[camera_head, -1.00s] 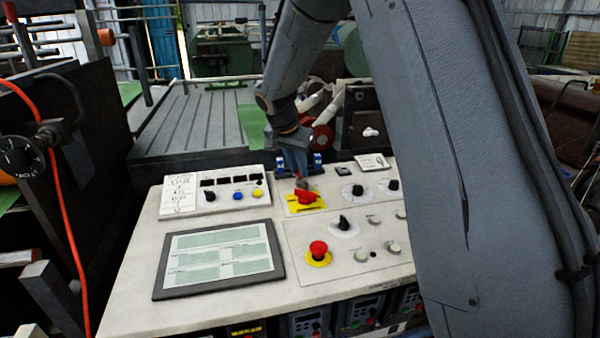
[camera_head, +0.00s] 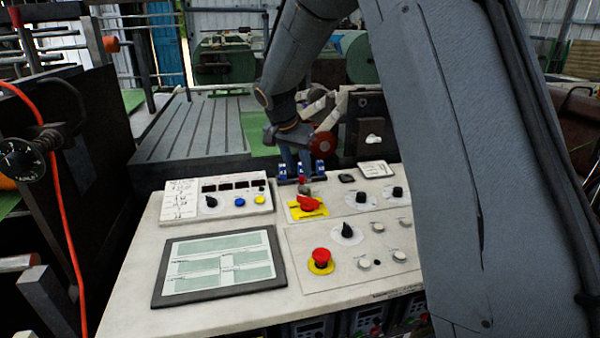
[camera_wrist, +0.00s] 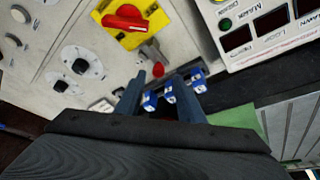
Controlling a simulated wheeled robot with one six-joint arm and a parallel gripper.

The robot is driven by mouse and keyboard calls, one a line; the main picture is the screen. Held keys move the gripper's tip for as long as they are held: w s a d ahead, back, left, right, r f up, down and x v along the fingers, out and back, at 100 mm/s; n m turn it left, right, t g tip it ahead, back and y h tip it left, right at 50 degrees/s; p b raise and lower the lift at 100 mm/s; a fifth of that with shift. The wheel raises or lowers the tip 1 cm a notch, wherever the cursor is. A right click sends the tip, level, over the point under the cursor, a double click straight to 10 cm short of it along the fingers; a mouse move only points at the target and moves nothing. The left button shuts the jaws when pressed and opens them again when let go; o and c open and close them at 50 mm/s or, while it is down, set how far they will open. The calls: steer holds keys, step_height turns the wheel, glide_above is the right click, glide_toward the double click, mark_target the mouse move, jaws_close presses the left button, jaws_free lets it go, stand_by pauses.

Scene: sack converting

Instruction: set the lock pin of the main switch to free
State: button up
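The main switch is a red rotary handle (camera_head: 308,203) on a yellow plate, also in the wrist view (camera_wrist: 124,20). Just behind it on the panel, a small red-tipped grey piece, apparently the lock pin (camera_wrist: 157,69), stands out from the panel; it shows small in the head view (camera_head: 303,181). My gripper (camera_wrist: 160,77) is open, its two dark blue fingers apart, with the red tip between or just beyond the fingertips. No contact is visible. In the head view my gripper (camera_head: 296,168) hangs over the panel's back edge, and its exact gap to the pin is hard to tell.
Several blue-and-white blocks (camera_wrist: 171,93) sit at the panel's back edge, close by the fingers. A red emergency button (camera_head: 321,258), black knobs (camera_head: 347,230) and a screen (camera_head: 222,262) are on the panel. A meter box (camera_head: 218,196) stands left of the switch.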

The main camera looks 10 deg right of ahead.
steer(key=b+v, duration=0.1)
steer(key=v, duration=0.4)
steer(key=shift+r, duration=0.2)
